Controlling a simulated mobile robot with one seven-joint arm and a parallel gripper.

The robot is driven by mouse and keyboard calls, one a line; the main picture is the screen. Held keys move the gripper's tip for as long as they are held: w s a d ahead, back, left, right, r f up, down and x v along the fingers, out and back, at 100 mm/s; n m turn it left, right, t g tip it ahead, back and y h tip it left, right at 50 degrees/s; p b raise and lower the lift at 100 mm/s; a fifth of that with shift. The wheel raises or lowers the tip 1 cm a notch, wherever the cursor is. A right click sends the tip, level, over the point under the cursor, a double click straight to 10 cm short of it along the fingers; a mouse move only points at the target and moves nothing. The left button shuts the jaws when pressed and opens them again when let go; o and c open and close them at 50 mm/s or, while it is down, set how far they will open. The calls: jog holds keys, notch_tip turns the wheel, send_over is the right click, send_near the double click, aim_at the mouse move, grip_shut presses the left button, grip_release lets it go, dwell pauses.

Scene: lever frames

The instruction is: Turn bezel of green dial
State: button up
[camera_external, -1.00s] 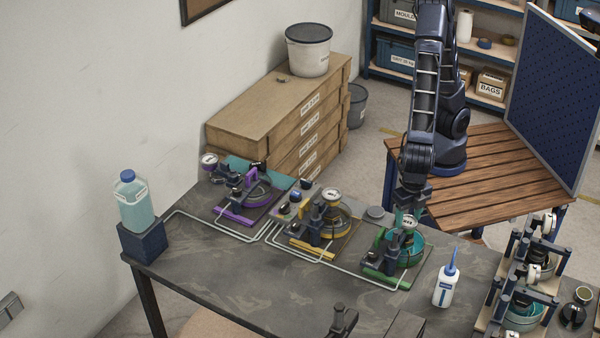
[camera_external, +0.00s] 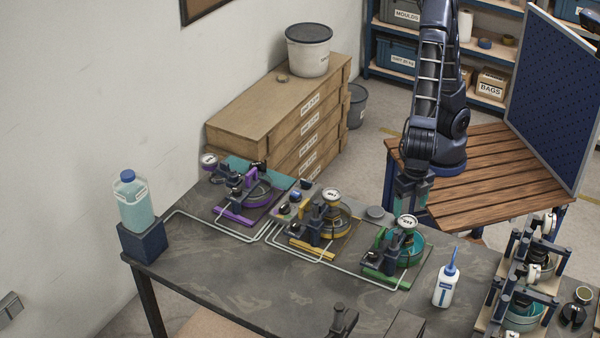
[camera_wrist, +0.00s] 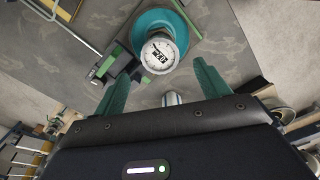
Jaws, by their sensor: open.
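The green dial, a round white face with a pale bezel, sits on the green fixture at the right end of the row. It shows in the external view (camera_external: 407,222) and in the wrist view (camera_wrist: 160,55), above a teal round pot (camera_external: 413,249) and beside a green bar (camera_external: 386,275). My gripper (camera_external: 412,203) is above and behind the dial, apart from it. In the wrist view its two teal fingers (camera_wrist: 161,68) are spread wide and empty, with the dial's face between their directions. The dial's small markings are too blurred to read.
Similar yellow (camera_external: 331,195) and purple (camera_external: 209,160) dial fixtures stand to the left, joined by pipes. A white bottle with a blue nozzle (camera_external: 444,289) stands close right of the green fixture. A rack of parts (camera_external: 531,275) is farther right.

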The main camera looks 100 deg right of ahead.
aim_at(406, 219)
notch_tip(406, 219, up, 6)
dwell(0.4)
jog(key=shift+r, duration=0.1)
jog(key=d+r+m+t, duration=0.1)
jog(key=d+r+m, duration=0.15)
jog(key=d, duration=0.65)
jog(key=d+r+m+t, duration=0.15)
jog(key=d+m, duration=0.25)
jog(key=d, duration=0.4)
jog(key=d+r+m, duration=0.3)
jog(key=d, duration=0.6)
jog(key=s+d+f+m+t, duration=0.1)
jog(key=s+d+m, duration=0.4)
jog(key=d, duration=0.5)
jog(key=s+d+m+t, duration=0.1)
jog(key=s+d+m, duration=0.5)
jog(key=d, duration=0.5)
jog(key=s, duration=0.2)
jog(key=shift+s+f, duration=0.35)
